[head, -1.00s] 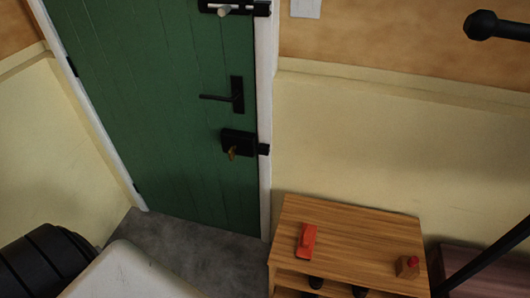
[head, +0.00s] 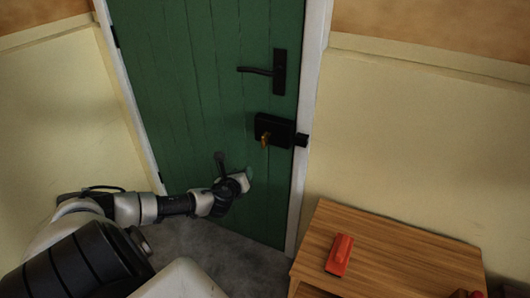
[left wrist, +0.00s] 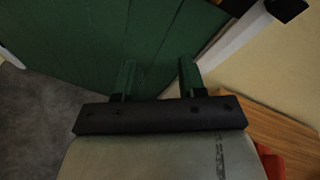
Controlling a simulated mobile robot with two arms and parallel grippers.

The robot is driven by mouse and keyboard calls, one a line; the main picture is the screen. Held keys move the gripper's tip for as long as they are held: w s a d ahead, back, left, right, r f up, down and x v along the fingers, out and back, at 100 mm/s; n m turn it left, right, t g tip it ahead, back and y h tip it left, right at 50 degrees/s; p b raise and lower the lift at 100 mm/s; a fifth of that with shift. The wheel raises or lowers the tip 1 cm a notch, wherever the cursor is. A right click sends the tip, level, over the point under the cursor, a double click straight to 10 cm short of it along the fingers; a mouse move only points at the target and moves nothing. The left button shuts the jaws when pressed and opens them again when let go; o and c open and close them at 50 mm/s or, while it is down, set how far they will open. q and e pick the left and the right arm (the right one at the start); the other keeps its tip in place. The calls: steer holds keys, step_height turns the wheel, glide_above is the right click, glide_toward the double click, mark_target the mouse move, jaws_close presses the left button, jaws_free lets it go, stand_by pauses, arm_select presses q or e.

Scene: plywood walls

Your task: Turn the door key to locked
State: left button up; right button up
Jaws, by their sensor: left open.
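A brass key (head: 265,139) sits in the black lock box (head: 274,129) on the green door (head: 200,90), below the black lever handle (head: 262,71). The door is closed in its white frame. My left gripper (head: 248,176) is in front of the door, below and slightly left of the key, apart from it. In the left wrist view the gripper (left wrist: 158,80) has its two fingers spread with nothing between them, facing the green door. The lock's dark block (left wrist: 286,8) shows at the top right there; the key is not visible in that view.
A wooden cabinet (head: 390,245) stands at the lower right with a red object (head: 339,255) on top. Another small red object is cut off at the bottom edge. Grey floor lies below the door. The space before the lock is clear.

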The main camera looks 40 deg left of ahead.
mark_target(262, 139)
arm_select(q)
step_height(262, 139, up, 8)
steer(key=w+d+m+t+b, duration=0.2)
steer(key=m+t+b, duration=0.2)
steer(key=m, duration=0.2)
steer(key=shift+m+h, duration=0.3)
steer(key=shift+h, duration=0.1)
steer(key=x, duration=0.9)
steer(key=shift+d, duration=0.2)
steer(key=shift+w+a, duration=0.15)
steer(key=shift+w, duration=0.45)
arm_select(e)
steer(key=shift+t, duration=0.3)
steer(key=w, duration=0.4)
steer(key=shift+w+a+f, duration=0.25)
steer(key=shift+a+f, duration=0.1)
steer(key=shift+f, duration=0.05)
arm_select(q)
steer(key=shift+c, duration=0.3)
jaws_close()
arm_select(e)
steer(key=shift+s+f, duration=0.15)
steer(key=shift+s, duration=0.2)
